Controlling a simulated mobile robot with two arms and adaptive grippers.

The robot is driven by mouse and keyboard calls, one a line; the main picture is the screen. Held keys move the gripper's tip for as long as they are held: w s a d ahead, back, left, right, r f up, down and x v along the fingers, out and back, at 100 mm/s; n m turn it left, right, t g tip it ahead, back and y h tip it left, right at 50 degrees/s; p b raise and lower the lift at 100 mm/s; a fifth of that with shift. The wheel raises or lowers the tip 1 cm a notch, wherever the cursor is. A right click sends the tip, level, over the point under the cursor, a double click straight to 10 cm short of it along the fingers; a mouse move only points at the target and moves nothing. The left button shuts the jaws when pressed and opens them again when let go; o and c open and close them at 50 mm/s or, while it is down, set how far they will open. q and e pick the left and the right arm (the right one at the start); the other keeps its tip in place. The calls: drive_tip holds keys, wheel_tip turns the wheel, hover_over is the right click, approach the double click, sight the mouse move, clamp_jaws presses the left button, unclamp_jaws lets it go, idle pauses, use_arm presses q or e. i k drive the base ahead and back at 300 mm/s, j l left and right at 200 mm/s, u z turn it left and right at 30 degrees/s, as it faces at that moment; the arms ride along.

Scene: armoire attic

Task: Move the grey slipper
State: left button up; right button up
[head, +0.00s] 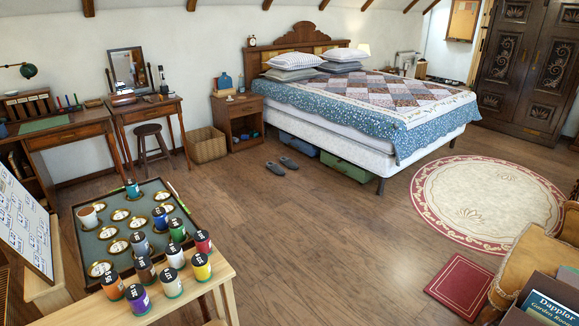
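Two grey slippers lie side by side on the wooden floor in the head view, near the left side of the bed. One slipper (275,168) is a little to the left and nearer; the other slipper (289,162) is just to its right. They look alike, and I cannot tell which one the task names. Both are small and far off, in full view. Neither of my grippers shows in this view.
A bed (310,127) stands behind the slippers, with a green case (345,166) under it. A nightstand (238,122) and wicker basket (207,146) stand behind left. A table with paint pots (150,305) fills the near left. A round rug (488,195) lies right; the middle floor is clear.

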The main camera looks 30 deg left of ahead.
sight(288, 163)
drive_tip(key=i+j+u, duration=0.15)
drive_tip(key=i, duration=0.75)
drive_tip(key=i+j+u, duration=0.15)
drive_tip(key=i, duration=0.8)
drive_tip(key=i+j+u, duration=0.2)
drive_tip(key=i+u, duration=0.6)
drive_tip(key=i, duration=0.15)
drive_tip(key=i+l+u, duration=0.1)
drive_tip(key=i+u, duration=0.3)
drive_tip(key=i+l+u, duration=0.4)
drive_tip(key=i, duration=0.15)
drive_tip(key=i+j+u, duration=0.15)
drive_tip(key=i, duration=1)
drive_tip(key=i+j+u, duration=0.15)
drive_tip(key=i, duration=1)
drive_tip(key=i+z, duration=0.5)
drive_tip(key=i+j+z, duration=0.2)
drive_tip(key=i+z, duration=0.15)
drive_tip(key=z, duration=0.15)
drive_tip(key=i+j+z, duration=0.7)
drive_tip(key=z, duration=0.25)
drive_tip(key=j, duration=0.1)
